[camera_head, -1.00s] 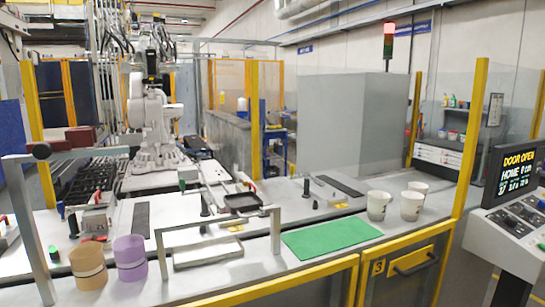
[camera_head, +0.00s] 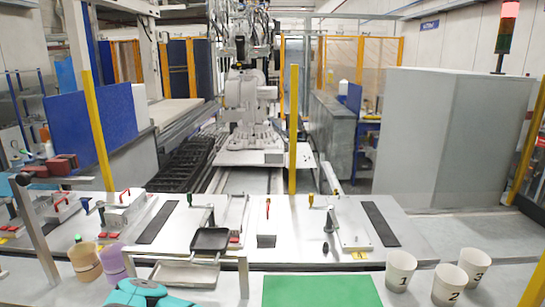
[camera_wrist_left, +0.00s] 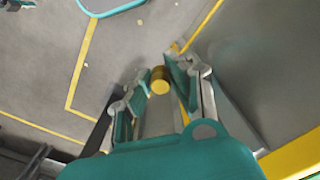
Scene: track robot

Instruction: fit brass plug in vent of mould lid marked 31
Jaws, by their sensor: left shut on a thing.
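In the left wrist view my left gripper (camera_wrist_left: 160,84) is shut on a brass plug (camera_wrist_left: 160,80), a short round yellow piece held at the fingertips over a grey floor. In the head view a teal part of mine shows at the bottom edge; the plug does not show there. I cannot make out a lid marked 31. Fixtures with red handles (camera_head: 125,210) stand on the left of the bench (camera_head: 285,215), their markings too small to read. My right gripper is not in view.
A silver tray (camera_head: 185,275) stands under a metal handle frame, near a black pan (camera_head: 210,239). A tan cup (camera_head: 86,262) and a purple cup (camera_head: 113,262) stand left. A green mat (camera_head: 322,291) lies at front, with white numbered cups (camera_head: 400,270) right of it.

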